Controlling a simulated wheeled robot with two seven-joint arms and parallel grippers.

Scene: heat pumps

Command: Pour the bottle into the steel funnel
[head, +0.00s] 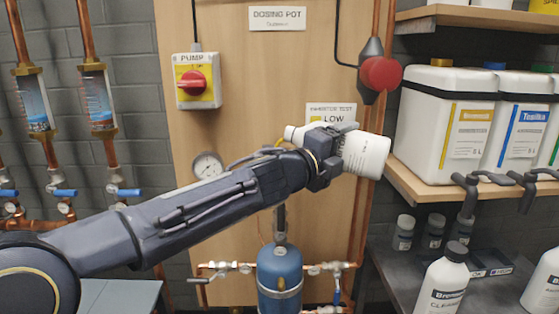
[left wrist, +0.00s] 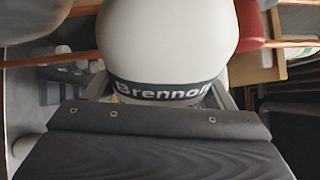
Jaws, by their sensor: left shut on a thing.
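A white bottle (head: 366,156) is held sideways in my left gripper (head: 331,142), in front of the wooden board. Its base end is at the right and its narrow end shows at the left, past the gripper. In the left wrist view the bottle (left wrist: 170,40) fills the top middle, with a dark "Brennon" label band between the fingers. A narrow steel piece (head: 280,222), probably the steel funnel, stands on the blue dosing pot (head: 280,272), below and left of the bottle. My forearm partly hides the area above it. No liquid is visible. My right gripper is not in view.
A red-knobbed pump switch (head: 194,82) and a gauge (head: 207,166) are on the board. White containers (head: 447,125) stand on the right shelf, close to the held bottle. Another white bottle (head: 443,283) stands on the dark bench below. Copper pipes and valves flank the blue pot.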

